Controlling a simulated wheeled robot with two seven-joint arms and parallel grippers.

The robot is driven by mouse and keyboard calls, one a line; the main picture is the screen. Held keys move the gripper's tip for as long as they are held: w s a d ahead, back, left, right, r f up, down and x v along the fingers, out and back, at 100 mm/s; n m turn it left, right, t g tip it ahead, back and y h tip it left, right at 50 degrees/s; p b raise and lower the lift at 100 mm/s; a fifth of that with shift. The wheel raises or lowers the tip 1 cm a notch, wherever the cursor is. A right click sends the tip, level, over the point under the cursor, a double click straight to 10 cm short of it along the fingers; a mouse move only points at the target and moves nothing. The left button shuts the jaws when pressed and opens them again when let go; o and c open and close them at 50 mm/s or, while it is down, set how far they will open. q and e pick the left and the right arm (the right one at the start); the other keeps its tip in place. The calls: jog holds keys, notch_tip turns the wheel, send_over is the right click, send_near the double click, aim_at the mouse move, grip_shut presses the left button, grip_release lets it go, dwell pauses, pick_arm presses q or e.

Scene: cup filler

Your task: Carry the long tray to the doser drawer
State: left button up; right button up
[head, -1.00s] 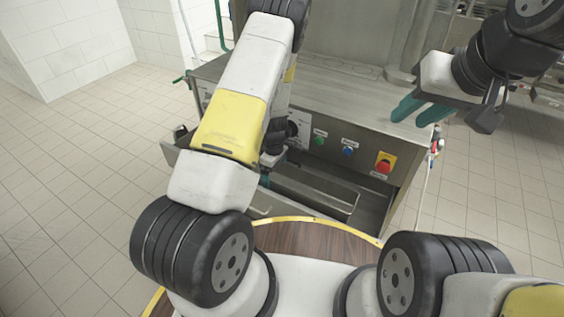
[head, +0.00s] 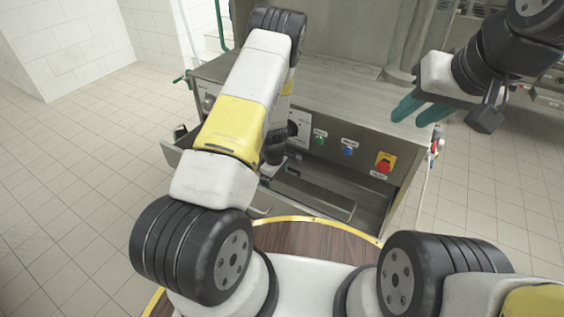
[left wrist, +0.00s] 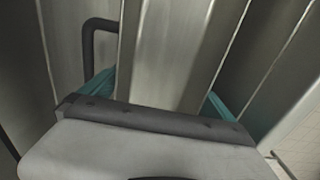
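A long, narrow metal tray (head: 322,197) lies low in the front opening of the steel machine in the head view. My left arm reaches over the opening, and the arm hides the left gripper there. In the left wrist view the left gripper (left wrist: 165,98) shows teal fingers wide apart with long metal walls (left wrist: 165,45) between and in front of them. The fingertips are hidden, so I cannot tell whether they grip the metal. My right gripper (head: 421,110) is open and empty, above the right end of the machine top.
The machine front carries a green button (head: 320,141), a blue button (head: 347,151) and a red stop button (head: 383,165). A metal drawer edge (head: 180,160) juts out at the left. A dark bent handle (left wrist: 101,28) shows in the left wrist view. Tiled floor is clear on both sides.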

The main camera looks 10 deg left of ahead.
pick_arm(q)
jog(key=shift+r, duration=0.15)
jog(key=s+d+r+m+t+h, duration=0.1)
jog(key=s+r+m, duration=0.1)
jog(key=r, duration=1)
jog(key=s+d+r+m+t+h, duration=0.1)
jog(key=s+r+m, duration=0.1)
jog(key=r, duration=1.1)
jog(key=s+d+r+m+t+h, duration=0.1)
jog(key=s+r+m, duration=0.2)
jog(key=r, duration=0.9)
jog(key=s+a+r+m+t, duration=0.2)
jog(key=s+r+m, duration=0.5)
jog(key=s+r, duration=0.5)
jog(key=s+t, duration=0.1)
jog(key=s, duration=0.3)
jog(key=shift+s+r+m+y, duration=0.2)
jog(key=shift+r+m+y, duration=0.1)
jog(key=shift+r+y, duration=0.1)
